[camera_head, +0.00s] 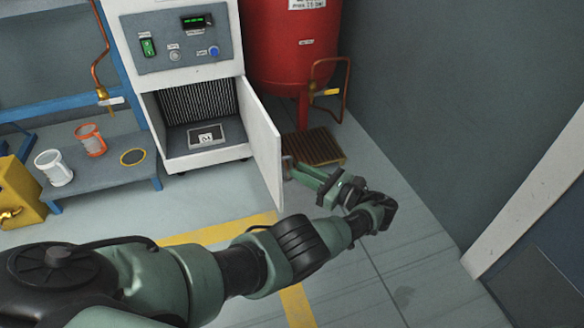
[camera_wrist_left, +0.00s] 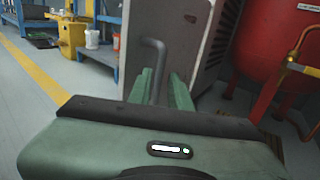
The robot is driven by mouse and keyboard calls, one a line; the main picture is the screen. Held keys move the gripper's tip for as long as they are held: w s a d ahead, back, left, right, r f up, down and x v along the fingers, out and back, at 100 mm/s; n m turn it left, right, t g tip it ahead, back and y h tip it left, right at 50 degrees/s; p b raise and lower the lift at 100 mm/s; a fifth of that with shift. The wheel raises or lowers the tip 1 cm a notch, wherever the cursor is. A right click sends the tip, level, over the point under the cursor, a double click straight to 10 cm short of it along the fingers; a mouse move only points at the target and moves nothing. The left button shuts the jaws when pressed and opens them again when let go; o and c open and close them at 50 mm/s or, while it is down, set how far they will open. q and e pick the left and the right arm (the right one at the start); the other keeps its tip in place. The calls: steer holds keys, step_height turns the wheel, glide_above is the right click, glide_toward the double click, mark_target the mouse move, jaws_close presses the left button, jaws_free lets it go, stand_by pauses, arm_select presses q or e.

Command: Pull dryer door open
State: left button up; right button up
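The white dryer (camera_head: 190,85) stands at the back with its door (camera_head: 262,140) swung well open toward the front, its inside visible. My left gripper (camera_head: 298,168) is on the outer side of the door, low and close to its free edge. In the left wrist view its two green fingers (camera_wrist_left: 160,92) are apart, with the grey bent door handle (camera_wrist_left: 153,62) between them. They do not look closed on the handle. The door also shows as a pale panel (camera_wrist_left: 185,35) behind the handle. My right gripper is not in view.
A red tank (camera_head: 290,45) with a copper pipe (camera_head: 345,85) stands right of the dryer, beside a brown floor grate (camera_head: 314,148). A low grey table (camera_head: 110,175) with a white mug (camera_head: 54,168) and an orange mug (camera_head: 90,139) stands left. Floor before the dryer is clear.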

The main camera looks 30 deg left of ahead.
arm_select(q)
steer(key=shift+s+d+b, duration=0.2)
steer(key=shift+d+b, duration=0.1)
steer(key=shift+d, duration=1.45)
